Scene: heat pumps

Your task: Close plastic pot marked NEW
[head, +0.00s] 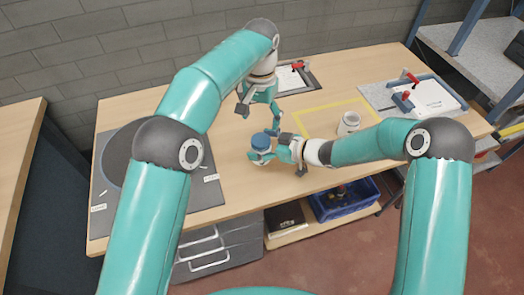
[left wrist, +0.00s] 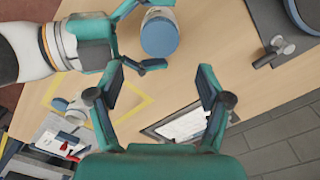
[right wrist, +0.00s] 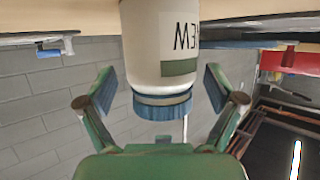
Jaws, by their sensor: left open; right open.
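The pot marked NEW (right wrist: 165,45) is a white pot with a blue lid (right wrist: 165,108) on it; the right wrist view shows it upside down. In the head view the pot's blue lid (head: 261,140) is near the middle of the table. How tightly the lid sits cannot be told. My right gripper (head: 266,148) is open, with its fingers on either side of the pot and gaps showing in the right wrist view. My left gripper (head: 258,112) is open and empty, above and behind the pot. In the left wrist view the lid (left wrist: 160,36) is beyond its fingertips.
A second white pot (head: 349,123) stands open at the yellow square (head: 318,108). Trays with red-handled clamps (head: 412,98) are at the back and right. A dark grey mat (head: 200,190) lies left. A blue crate (head: 345,203) is below the table. Bare wood surrounds the pot.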

